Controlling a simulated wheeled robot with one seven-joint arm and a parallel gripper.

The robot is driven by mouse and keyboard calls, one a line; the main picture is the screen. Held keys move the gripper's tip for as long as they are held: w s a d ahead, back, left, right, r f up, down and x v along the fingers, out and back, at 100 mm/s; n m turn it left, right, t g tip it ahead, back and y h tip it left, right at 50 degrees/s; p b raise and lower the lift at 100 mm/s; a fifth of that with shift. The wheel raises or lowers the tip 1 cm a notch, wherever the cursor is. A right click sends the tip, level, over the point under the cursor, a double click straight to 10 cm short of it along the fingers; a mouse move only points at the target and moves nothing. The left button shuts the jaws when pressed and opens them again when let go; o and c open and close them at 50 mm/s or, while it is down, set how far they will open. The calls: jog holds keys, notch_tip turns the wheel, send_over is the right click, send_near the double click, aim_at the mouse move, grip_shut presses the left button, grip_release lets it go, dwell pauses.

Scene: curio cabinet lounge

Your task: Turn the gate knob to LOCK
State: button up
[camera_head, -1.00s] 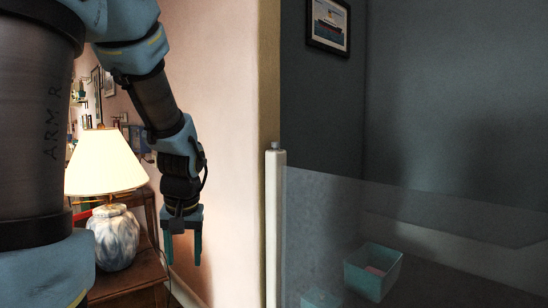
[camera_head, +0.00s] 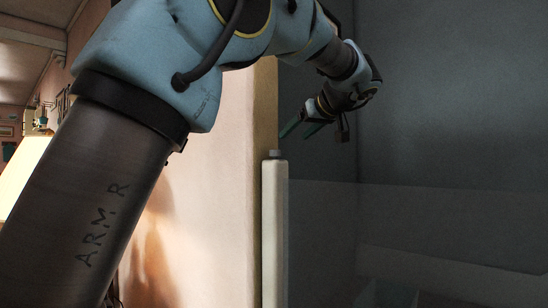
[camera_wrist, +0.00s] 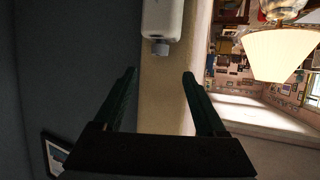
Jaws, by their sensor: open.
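The gate post (camera_head: 274,230) is white and upright beside the wall's end in the head view. A small grey knob (camera_head: 274,154) sits on its top; no lock marking can be read. In the wrist view the post (camera_wrist: 161,18) hangs from the top edge with the knob (camera_wrist: 160,48) at its end. My gripper (camera_head: 297,132) is above and a little right of the knob in the head view. Its two dark green fingers are apart and empty. In the wrist view the knob lies beyond the fingertips (camera_wrist: 160,73), between their lines, not touching them.
A see-through gate panel (camera_head: 330,225) extends right from the post. A wall end (camera_head: 265,110) stands close to the post's left. A lamp (camera_head: 22,175) is at far left. A box (camera_head: 388,293) shows dimly behind the panel.

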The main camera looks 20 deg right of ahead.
aim_at(275, 155)
jog(key=p+x, duration=0.2)
jog(key=x, duration=0.8)
jog(key=shift+w, duration=0.3)
jog(key=shift+c, duration=0.2)
jog(key=shift+f, duration=0.1)
grip_shut()
